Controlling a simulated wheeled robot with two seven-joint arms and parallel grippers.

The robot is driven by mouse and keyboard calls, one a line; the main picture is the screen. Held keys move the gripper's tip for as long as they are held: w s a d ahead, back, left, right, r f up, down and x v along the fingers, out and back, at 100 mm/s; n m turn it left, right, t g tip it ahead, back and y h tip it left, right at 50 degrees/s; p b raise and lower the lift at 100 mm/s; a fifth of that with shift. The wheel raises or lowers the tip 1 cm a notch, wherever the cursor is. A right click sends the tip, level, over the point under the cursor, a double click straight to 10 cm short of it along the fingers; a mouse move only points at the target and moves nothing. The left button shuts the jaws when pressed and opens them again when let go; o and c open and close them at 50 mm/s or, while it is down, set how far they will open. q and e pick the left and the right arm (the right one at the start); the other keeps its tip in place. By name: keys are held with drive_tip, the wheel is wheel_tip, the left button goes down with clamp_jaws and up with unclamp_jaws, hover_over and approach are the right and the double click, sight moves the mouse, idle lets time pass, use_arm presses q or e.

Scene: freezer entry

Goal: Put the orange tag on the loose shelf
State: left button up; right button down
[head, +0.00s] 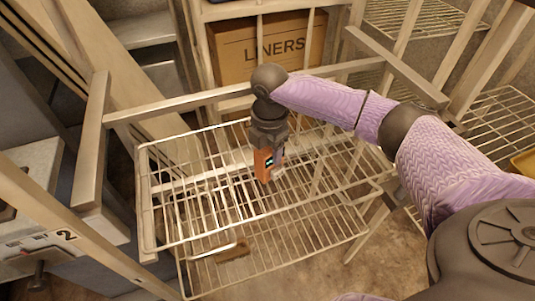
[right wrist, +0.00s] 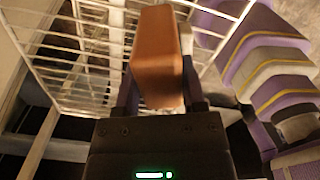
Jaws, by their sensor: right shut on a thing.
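My right gripper (head: 269,168) points down over a wire shelf (head: 205,195) in the head view. It is shut on the orange tag (head: 263,164), a small block-like piece. In the right wrist view the orange tag (right wrist: 157,55) sits between the dark fingers, with the white wire grid (right wrist: 75,60) beyond it. The tag looks held above the wires; the exact gap is hard to judge. A second wire level shows below the upper one; I cannot tell which is the loose shelf. My left gripper is not in view.
A cardboard box marked LINERS (head: 268,47) stands behind the shelf. Metal rails frame the shelf at the back and left. A brown piece (head: 233,250) lies low near the shelf's front. More wire racks (head: 495,130) stand at the right.

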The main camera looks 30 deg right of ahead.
drive_tip(key=shift+w+f, duration=0.15)
drive_tip(key=shift+f, duration=0.05)
drive_tip(key=c, duration=0.6)
unclamp_jaws()
drive_tip(key=shift+o, duration=0.8)
use_arm(q)
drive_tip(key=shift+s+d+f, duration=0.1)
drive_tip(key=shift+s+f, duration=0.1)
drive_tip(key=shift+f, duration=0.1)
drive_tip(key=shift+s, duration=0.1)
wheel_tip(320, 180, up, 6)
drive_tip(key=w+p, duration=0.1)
drive_tip(key=p, duration=0.5)
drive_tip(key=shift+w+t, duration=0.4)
use_arm(e)
wheel_tip(320, 180, up, 12)
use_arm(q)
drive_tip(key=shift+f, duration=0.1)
